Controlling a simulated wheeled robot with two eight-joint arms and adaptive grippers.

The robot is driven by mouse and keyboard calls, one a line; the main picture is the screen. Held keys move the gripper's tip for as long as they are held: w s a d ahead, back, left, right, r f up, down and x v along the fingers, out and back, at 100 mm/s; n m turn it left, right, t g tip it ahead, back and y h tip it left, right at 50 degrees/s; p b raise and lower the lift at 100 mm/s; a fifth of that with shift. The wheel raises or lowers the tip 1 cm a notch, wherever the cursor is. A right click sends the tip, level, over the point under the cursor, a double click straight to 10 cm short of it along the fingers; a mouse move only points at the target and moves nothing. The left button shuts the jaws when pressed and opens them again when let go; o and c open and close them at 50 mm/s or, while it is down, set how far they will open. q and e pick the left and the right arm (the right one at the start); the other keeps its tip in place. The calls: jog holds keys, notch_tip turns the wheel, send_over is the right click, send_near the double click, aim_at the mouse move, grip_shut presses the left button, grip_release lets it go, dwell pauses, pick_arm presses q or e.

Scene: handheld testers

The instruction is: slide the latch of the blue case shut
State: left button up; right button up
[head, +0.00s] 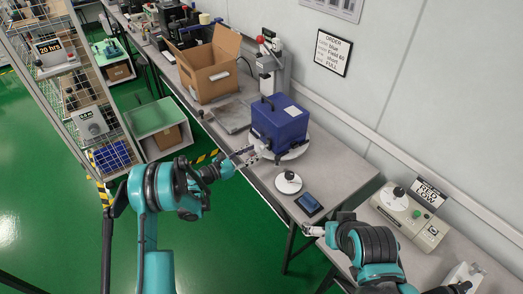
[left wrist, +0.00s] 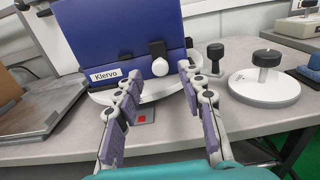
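The blue case (head: 279,124) sits on a round white plate (head: 296,154) on the grey bench. In the left wrist view its blue front (left wrist: 120,38) fills the upper left, with a "Klervo" label. A latch with a black block and a white round knob (left wrist: 159,62) is low on that front. My left gripper (head: 246,157) is in front of the case. In the left wrist view my left gripper (left wrist: 160,73) is open, its purple-padded fingers on either side of the knob; contact cannot be told. My right gripper (head: 313,230) is near the bench's front edge, away from the case; its opening is unclear.
A white disc with a black knob (head: 288,186) and a dark blue pad (head: 309,204) lie right of the case. An open cardboard box (head: 209,72) and a grey flat plate (head: 231,116) are to its left. A beige tester (head: 408,214) stands far right.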

aim_at(261, 149)
pick_arm(q)
jog(key=b+x, duration=0.1)
jog(key=x, duration=0.4)
jog(key=shift+c, duration=0.3)
grip_shut()
jog(key=shift+w, duration=0.15)
